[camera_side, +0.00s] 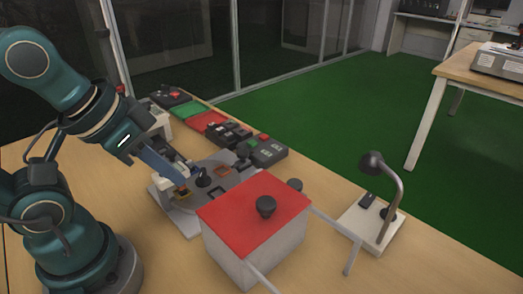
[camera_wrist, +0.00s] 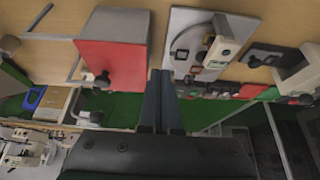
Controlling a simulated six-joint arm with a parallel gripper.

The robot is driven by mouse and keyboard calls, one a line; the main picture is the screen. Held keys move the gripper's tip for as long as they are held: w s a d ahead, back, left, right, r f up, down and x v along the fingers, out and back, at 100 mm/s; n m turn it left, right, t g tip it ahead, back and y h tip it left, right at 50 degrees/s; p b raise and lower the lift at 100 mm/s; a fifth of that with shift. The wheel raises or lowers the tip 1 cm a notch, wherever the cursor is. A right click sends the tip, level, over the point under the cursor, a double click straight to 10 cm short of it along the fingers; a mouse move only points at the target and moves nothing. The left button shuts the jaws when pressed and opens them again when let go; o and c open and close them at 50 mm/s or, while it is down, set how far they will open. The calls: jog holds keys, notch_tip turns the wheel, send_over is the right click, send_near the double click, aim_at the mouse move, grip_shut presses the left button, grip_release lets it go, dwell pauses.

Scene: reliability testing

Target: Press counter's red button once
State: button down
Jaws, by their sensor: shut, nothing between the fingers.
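My gripper (camera_side: 183,178) is shut and empty, angled down above a light base plate with a grey round plate (camera_side: 235,171) on it. In the wrist view, its two fingers (camera_wrist: 160,75) lie close together. No device is clearly readable as the counter. A small red button (camera_side: 263,137) shows on a dark grey box (camera_side: 268,152) at the back of the table. Another small red spot (camera_side: 174,91) shows on a dark device at the far left. Both are well away from my fingertips. My arm partly hides the whitish devices behind it.
A white box with a red lid (camera_side: 255,209) and black knob stands in front, right of my gripper. A green pad (camera_side: 187,109) and a red pad (camera_side: 207,121) lie along the back edge. A lamp-like stand (camera_side: 385,195) is at right.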

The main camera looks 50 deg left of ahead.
dwell(0.4)
jog(key=w+d+r+n+t+h, duration=0.1)
jog(key=w+r+n+h, duration=0.1)
jog(key=w+r+n, duration=0.55)
jog(key=w+r+n+t+h, duration=0.15)
jog(key=w+r+n, duration=0.3)
jog(key=w, duration=0.65)
jog(key=w+a+f+n, duration=0.4)
jog(key=w+a+n, duration=0.3)
jog(key=w, duration=0.3)
jog(key=w+a+f+n, duration=0.3)
jog(key=a+f, duration=0.5)
jog(key=f, duration=0.1)
jog(key=shift+a+f, duration=0.3)
jog(key=shift+a, duration=0.1)
jog(key=shift+w+f, duration=0.1)
